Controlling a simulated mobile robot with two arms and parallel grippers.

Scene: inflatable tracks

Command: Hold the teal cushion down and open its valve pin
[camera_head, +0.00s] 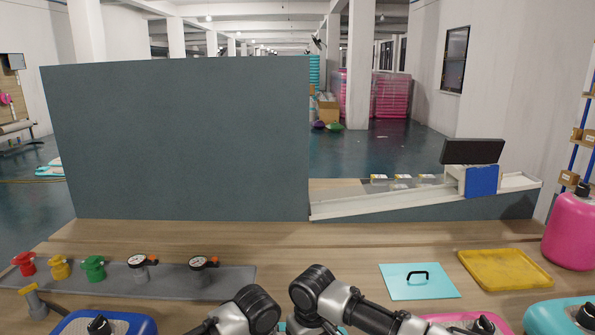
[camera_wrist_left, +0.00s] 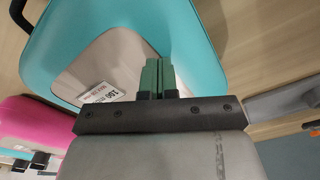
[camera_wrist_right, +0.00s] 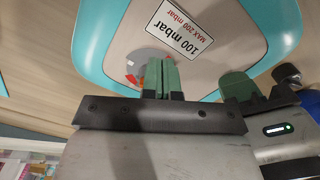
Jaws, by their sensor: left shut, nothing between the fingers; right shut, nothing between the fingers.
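The teal cushion (camera_wrist_left: 195,50) lies under my left gripper (camera_wrist_left: 158,62), with a grey top panel and a white 100 mbar label. My left gripper is shut and empty, fingertips over the grey panel; I cannot tell whether they touch it. In the right wrist view the cushion (camera_wrist_right: 103,40) also shows its round grey valve (camera_wrist_right: 140,65) with orange-red parts. My right gripper (camera_wrist_right: 160,62) is shut and empty, its fingertips over the valve and partly hiding it. In the head view only a teal sliver (camera_head: 291,328) shows between my arms; both gripper tips are out of sight there.
A pink cushion (camera_head: 462,324) is beside it, then another teal cushion (camera_head: 555,318) and a blue one (camera_head: 138,322). A teal plate (camera_head: 400,287), yellow tray (camera_head: 505,269) and grey strip with knobs and gauges (camera_head: 225,284) lie farther back. A dark panel (camera_head: 185,140) stands behind.

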